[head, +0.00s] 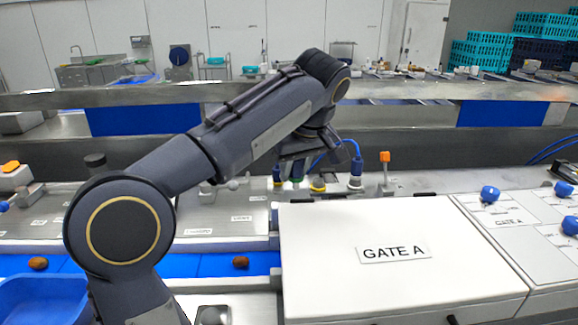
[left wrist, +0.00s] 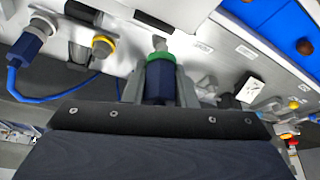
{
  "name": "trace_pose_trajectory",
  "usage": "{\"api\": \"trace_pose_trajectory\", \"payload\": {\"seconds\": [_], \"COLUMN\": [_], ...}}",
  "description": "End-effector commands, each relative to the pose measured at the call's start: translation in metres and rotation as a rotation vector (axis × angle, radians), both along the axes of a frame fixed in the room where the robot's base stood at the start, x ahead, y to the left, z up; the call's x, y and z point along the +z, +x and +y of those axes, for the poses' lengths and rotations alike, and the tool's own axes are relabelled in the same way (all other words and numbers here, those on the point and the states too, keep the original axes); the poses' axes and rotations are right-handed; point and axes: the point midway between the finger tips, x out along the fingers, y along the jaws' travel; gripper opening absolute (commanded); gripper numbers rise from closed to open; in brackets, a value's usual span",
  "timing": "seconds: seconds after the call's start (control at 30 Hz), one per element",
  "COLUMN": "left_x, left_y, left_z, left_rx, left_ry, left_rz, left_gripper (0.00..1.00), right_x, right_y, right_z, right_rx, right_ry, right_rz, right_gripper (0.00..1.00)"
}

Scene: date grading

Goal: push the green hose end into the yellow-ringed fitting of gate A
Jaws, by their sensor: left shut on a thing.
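My left gripper (left wrist: 160,85) is shut on the green hose end (left wrist: 160,60), a dark blue body with a green collar and a short grey tip pointing away from the wrist. The yellow-ringed fitting (left wrist: 103,46) is to the left of the hose end in the left wrist view, apart from it. In the head view the yellow ring (head: 318,186) shows behind the white GATE A box (head: 400,240), just right of the left gripper (head: 297,172). My arm partly hides this area. Whether the grey tip touches anything behind it is unclear. My right gripper is not in view.
A blue connector (left wrist: 36,35) with a blue hose stands beside the yellow-ringed fitting, on the far side from the hose end. An orange-topped post (head: 384,160) stands farther right. Brown dates (head: 240,262) lie on the blue belt (head: 210,265) at left.

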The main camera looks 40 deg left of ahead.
Motion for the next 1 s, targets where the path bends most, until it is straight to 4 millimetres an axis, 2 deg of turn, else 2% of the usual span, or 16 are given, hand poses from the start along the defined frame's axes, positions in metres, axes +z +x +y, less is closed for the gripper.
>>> {"api": "trace_pose_trajectory", "payload": {"seconds": [0.43, 1.0], "left_x": [0.001, 0.0], "left_y": [0.031, 0.072], "left_z": [0.003, 0.006], "left_rx": [0.0, 0.001], "left_ry": [0.0, -0.001], "left_rz": [0.001, 0.0], "left_gripper": [0.0, 0.0], "right_x": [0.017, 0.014], "right_y": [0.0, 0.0], "right_z": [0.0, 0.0], "right_rx": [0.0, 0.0], "right_ry": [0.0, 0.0], "right_rz": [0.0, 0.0], "right_gripper": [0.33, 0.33]}}
